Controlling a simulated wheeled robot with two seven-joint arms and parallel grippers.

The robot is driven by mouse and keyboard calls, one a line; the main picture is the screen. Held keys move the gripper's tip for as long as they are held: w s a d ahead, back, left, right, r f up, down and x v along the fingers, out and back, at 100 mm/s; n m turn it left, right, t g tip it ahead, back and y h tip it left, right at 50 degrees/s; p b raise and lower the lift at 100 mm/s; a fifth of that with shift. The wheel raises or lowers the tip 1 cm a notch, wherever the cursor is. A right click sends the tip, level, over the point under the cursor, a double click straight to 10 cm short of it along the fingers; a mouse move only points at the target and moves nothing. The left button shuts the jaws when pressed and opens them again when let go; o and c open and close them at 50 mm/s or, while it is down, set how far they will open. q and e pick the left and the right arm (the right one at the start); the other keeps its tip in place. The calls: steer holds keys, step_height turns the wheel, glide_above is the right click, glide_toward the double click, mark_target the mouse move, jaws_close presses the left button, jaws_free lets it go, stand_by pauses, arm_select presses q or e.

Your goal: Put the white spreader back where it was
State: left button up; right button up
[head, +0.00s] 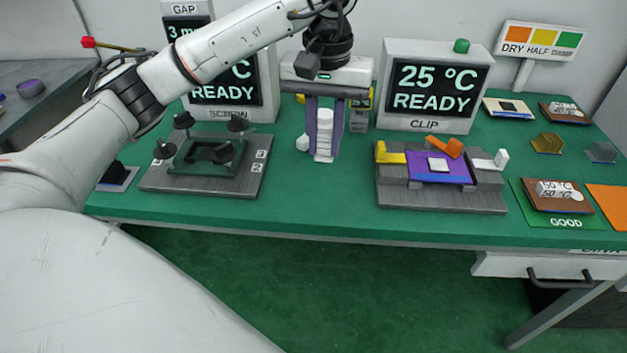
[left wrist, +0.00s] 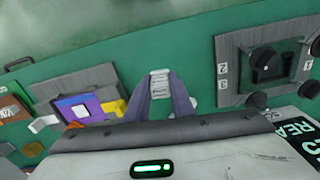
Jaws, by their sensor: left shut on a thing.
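The white spreader (head: 324,137) is a narrow, ridged white piece between the two purple fingers of my left gripper (head: 325,145). The gripper points down between the SCREW and CLIP stations and is shut on it. In the left wrist view the spreader (left wrist: 160,82) shows between the fingertips (left wrist: 160,90). Whether its lower end touches the green table (head: 300,205) I cannot tell. My right gripper is not in view.
A grey plate with black knobs (head: 205,165) lies left. The clip fixture (head: 440,195) lies right, with yellow, orange and white levers and a purple part. Display boxes stand behind. A GOOD mat (head: 567,222) holds a brown board (head: 550,203).

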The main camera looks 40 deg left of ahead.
arm_select(q)
steer(key=shift+w+a+r+n, duration=0.25)
steer(key=shift+w+a+n, duration=0.15)
steer(key=shift+a, duration=0.3)
steer(key=shift+w+a+f, duration=0.1)
steer(key=shift+a+f, duration=0.1)
steer(key=shift+f, duration=0.05)
step_height(320, 180, down, 9)
steer(key=shift+f, duration=0.1)
steer(key=shift+a+b, duration=0.1)
steer(key=shift+b, duration=0.2)
steer(key=o, duration=1)
steer(key=shift+f, duration=0.1)
steer(key=shift+c, duration=0.2)
step_height(320, 180, up, 12)
steer(key=p, duration=0.1)
steer(key=shift+r, duration=0.2)
